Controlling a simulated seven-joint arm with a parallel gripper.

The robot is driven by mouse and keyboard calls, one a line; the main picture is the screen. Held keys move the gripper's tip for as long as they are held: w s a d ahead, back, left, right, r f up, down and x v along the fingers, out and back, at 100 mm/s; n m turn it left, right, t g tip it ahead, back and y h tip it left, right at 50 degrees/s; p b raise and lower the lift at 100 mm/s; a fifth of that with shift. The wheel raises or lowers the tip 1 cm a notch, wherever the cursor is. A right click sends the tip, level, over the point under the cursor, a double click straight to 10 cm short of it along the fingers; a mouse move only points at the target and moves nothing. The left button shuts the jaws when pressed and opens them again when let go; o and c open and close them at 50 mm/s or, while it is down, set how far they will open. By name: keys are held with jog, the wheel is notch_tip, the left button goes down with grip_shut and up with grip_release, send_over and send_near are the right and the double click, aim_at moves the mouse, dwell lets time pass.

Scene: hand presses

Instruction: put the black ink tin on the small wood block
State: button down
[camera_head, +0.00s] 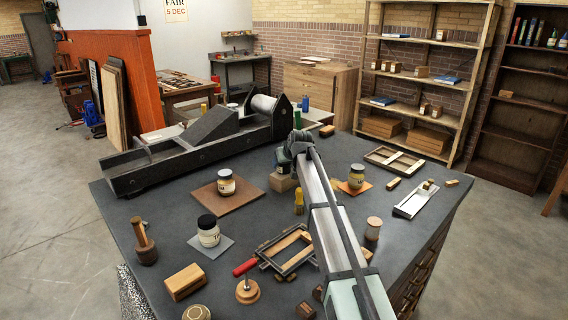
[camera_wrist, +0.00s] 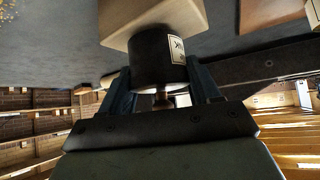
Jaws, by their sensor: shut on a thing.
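The black ink tin (camera_wrist: 152,60) has a white label and sits between the two fingers of my gripper (camera_wrist: 161,84), which is shut on it. The small wood block (camera_wrist: 150,20) is pale and lies right against the tin's far end in the wrist view, which looks upside down. In the head view the small wood block (camera_head: 281,183) is on the dark table, with the dark tin (camera_head: 283,161) over it and my gripper (camera_head: 291,148) around the tin. The tin looks upright. I cannot tell whether it touches the block or hovers just above.
A large dark press bed (camera_head: 190,150) lies behind. Labelled jars stand on a brown board (camera_head: 228,203), a grey tile (camera_head: 211,247) and an orange tile (camera_head: 355,189). A yellow-handled tool (camera_head: 299,201) stands close to the block. A frame (camera_head: 287,249) lies in front.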

jog(key=shift+f, duration=0.3)
jog(key=shift+c, duration=1.2)
grip_release()
jog(key=shift+r, duration=0.2)
jog(key=v, duration=1.2)
